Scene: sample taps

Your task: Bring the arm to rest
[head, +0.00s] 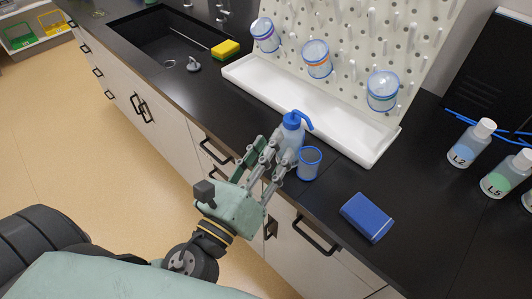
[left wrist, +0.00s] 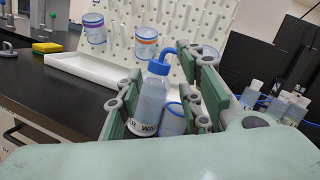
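My left gripper (head: 270,150) reaches over the counter's front edge from below. Its fingers are spread, one on each side of a wash bottle (head: 291,129) with a blue cap and bent blue spout. In the left wrist view the bottle (left wrist: 151,98) stands upright between the green finger pads, with a gap to the right-hand finger, so the gripper looks open. A clear blue-rimmed beaker (head: 310,164) stands just right of the bottle, and in the left wrist view it is partly hidden behind it. My right gripper is not in view.
A white drying rack (head: 350,50) with a tray (head: 240,72) holds three beakers on its pegs. A blue box (head: 367,217) lies on the counter to the right. Labelled bottles (head: 471,145) stand farther right. A sink (head: 160,40) and yellow sponge (head: 225,49) are at left.

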